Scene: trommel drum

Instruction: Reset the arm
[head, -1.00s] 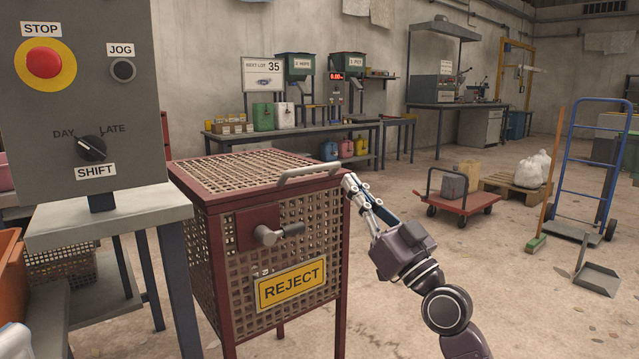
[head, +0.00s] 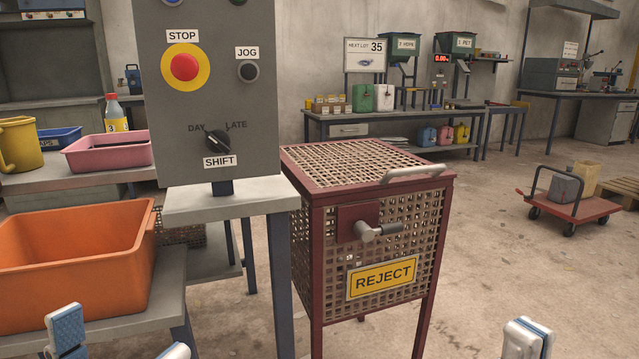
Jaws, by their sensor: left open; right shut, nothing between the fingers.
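My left gripper (head: 120,342) shows at the bottom left, its two pale fingertips wide apart and nothing between them. It is in front of the orange bin's stand. My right gripper (head: 527,341) shows at the bottom right edge, fingers together and empty, over open floor. It is apart from the reject cage (head: 330,240), which stands between the two grippers, further off. The cage's mesh lid (head: 350,163) is down, with a grey bar handle (head: 415,174) at its front edge. Both arms are mostly out of view below.
A control box (head: 212,100) with a red stop button stands on a grey pedestal left of the cage. An orange bin (head: 75,262) sits at the left, with a pink tray (head: 107,150) behind. A red cart (head: 572,208) stands far right.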

